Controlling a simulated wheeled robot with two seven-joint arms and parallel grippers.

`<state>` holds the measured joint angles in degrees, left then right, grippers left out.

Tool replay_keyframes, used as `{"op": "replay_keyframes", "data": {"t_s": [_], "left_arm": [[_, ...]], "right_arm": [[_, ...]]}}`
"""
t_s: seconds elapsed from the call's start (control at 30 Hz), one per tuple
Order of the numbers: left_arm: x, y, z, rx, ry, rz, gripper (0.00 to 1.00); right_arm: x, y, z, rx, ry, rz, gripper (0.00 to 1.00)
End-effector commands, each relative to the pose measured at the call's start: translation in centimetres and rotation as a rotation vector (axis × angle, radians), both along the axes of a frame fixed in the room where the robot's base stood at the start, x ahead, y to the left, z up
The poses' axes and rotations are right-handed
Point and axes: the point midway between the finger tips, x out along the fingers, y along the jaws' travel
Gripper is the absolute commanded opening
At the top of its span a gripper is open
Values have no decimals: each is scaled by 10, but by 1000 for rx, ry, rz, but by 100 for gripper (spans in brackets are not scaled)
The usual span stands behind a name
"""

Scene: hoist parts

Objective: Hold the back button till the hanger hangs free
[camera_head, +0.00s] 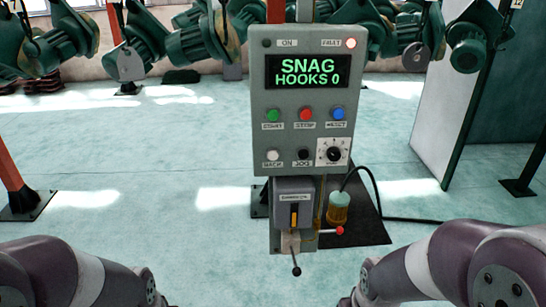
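The grey control box (312,98) stands on a post in the middle. Its back button (273,155) is white, at the lower left of the panel, with nothing touching it. The display (308,72) reads "SNAG HOOKS 0" in green. Green motor-like parts (205,42) hang along the top, cut off by the frame edge; I cannot tell which hanger is snagged. My two forearms show at the bottom corners; both grippers are out of view.
Green, red and blue buttons, a black jog button (303,155) and a selector knob (334,152) sit close to the back button. Below are a switch box (294,210), a red-tipped lever (339,230) and a cabled pendant (338,207). A white panel (460,90) stands right.

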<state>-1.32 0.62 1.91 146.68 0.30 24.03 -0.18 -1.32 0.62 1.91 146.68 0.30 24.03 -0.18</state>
Motion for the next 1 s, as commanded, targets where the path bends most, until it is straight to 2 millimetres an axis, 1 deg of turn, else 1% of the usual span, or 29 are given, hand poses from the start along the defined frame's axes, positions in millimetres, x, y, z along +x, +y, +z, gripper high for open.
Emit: {"op": "replay_keyframes", "data": {"t_s": [0.07,0.1,0.2,1.0], "left_arm": [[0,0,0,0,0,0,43],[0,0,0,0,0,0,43],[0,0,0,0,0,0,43],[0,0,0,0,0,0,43]], "right_arm": [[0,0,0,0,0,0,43],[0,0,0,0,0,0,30],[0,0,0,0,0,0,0],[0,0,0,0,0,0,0]]}}
